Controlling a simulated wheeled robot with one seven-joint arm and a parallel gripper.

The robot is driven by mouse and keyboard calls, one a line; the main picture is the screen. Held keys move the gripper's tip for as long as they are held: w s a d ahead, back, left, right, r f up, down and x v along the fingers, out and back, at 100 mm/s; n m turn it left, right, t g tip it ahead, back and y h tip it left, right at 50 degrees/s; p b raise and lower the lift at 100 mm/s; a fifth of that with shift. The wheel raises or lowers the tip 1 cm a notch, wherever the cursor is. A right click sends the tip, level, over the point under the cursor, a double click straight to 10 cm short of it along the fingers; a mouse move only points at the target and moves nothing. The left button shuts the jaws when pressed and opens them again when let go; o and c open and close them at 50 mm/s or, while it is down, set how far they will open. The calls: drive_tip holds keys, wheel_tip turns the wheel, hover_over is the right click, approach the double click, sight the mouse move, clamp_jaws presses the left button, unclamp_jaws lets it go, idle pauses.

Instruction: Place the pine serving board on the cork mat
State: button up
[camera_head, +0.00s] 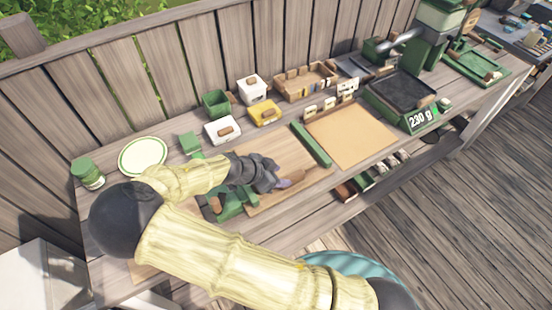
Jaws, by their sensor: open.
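A flat light-brown wooden board (272,151), which looks like the pine serving board, lies on the bench below my gripper. The plain tan square (350,137), which looks like the cork mat, lies to its right and is bare. A green bar (311,144) runs between the two.
Small green blocks (233,204) lie at the board's left. Behind stand a white box (222,131), a yellow box (263,113) and a wooden tray (305,82). A plate (142,157) lies at left.

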sight(291, 177)
drive_tip(key=shift+d, duration=0.1)
drive_tip(key=shift+w+d+f+p, duration=0.2)
drive_tip(key=shift+d+p, duration=0.1)
drive_tip(key=shift+p, duration=0.1)
drive_tip(key=p+x, duration=0.1)
drive_tip(key=x, duration=0.2)
drive_tip(key=shift+d+f+p, duration=0.1)
drive_tip(key=shift+d+p, duration=0.2)
drive_tip(key=shift+p, duration=0.05)
drive_tip(key=shift+w+d+f, duration=0.2)
drive_tip(key=shift+f, duration=0.2)
clamp_jaws()
